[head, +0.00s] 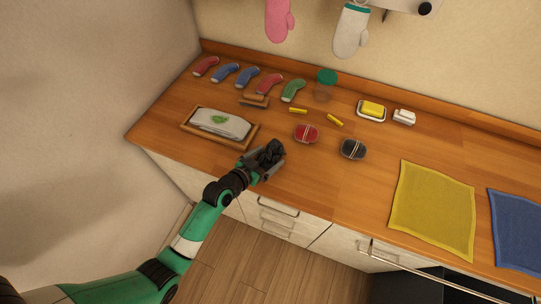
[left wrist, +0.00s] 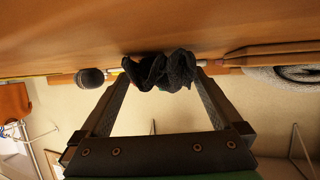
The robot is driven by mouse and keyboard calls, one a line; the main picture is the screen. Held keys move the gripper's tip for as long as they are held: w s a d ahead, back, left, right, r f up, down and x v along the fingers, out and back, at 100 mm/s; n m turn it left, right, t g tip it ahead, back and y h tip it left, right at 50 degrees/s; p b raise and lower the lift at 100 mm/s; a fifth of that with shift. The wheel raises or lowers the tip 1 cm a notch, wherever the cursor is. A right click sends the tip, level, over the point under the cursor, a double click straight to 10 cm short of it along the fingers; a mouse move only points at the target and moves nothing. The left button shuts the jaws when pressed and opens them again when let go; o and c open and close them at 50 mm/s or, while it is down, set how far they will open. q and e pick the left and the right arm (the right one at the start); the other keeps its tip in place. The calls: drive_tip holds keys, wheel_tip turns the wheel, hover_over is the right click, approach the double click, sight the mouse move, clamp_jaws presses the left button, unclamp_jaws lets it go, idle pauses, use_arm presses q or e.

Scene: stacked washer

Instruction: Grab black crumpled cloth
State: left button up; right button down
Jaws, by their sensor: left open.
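The black crumpled cloth (head: 271,151) lies on the wooden counter near its front edge, right of the wooden tray. My left gripper (head: 266,160) is open at the cloth, its fingers reaching around it from the front. In the left wrist view, which is upside down, the cloth (left wrist: 160,70) shows between the tips of the open left gripper (left wrist: 160,82). Whether the fingers touch the cloth is not clear. My right gripper is not in view.
A wooden tray (head: 188,128) holding a folded grey cloth stands left of the gripper. Red (head: 306,134) and dark (head: 353,149) bundles lie to the right. Several socks lie behind, and a yellow cloth (head: 432,210) lies further right. Counter between the dark bundle and front edge is clear.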

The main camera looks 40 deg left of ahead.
use_arm(q)
drive_tip(key=shift+x, duration=1.1)
drive_tip(key=c, duration=1.1)
